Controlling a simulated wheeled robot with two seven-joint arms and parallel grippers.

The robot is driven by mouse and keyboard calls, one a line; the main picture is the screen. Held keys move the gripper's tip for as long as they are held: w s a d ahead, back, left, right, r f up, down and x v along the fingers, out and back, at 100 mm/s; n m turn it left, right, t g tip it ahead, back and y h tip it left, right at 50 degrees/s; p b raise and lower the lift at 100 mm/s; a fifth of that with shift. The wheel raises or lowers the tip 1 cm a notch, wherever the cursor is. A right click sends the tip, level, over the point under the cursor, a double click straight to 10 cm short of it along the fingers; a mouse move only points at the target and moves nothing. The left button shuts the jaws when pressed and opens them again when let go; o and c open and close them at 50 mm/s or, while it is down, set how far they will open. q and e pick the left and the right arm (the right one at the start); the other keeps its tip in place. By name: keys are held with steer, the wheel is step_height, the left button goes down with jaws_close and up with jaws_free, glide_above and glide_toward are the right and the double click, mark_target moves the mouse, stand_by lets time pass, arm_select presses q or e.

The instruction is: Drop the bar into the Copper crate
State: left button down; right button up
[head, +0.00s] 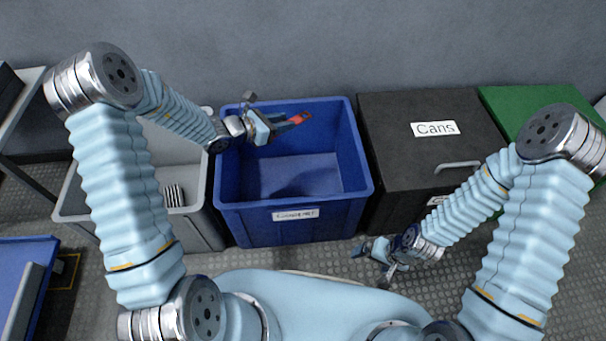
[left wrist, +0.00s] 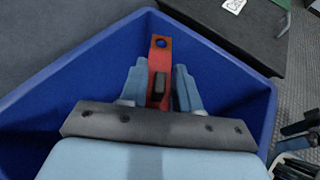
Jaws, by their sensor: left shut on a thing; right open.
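The red-orange bar (head: 301,118) is in my left gripper (head: 284,124), which is shut on it above the blue crate (head: 292,224). In the left wrist view the bar (left wrist: 161,54) sticks out between the two fingers of the left gripper (left wrist: 159,78), with a hole near its far end. The blue crate's walls (left wrist: 75,72) surround it in that view. The crate's front label is too blurred to read surely; its visible inside looks empty. My right gripper (head: 369,250) is open and empty, low in front of the black bin.
A grey crate (head: 205,190) with some thin pale pieces inside stands left of the blue crate. A closed black bin (head: 400,110) labelled Cans stands to its right, with a green-lidded bin (head: 520,100) beyond. A grey wall is behind.

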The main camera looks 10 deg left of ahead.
arm_select(q)
steer(key=shift+w+d+f, duration=0.1)
steer(key=shift+f, duration=0.1)
step_height(320, 180, down, 6)
steer(key=b, duration=0.3)
steer(key=shift+r+b, duration=0.2)
steer(key=shift+b, duration=0.15)
steer(key=c, duration=0.7)
jaws_free()
steer(key=shift+c, duration=0.2)
steer(key=p+v, duration=0.1)
steer(key=v, duration=1.3)
steer(key=shift+p, duration=0.3)
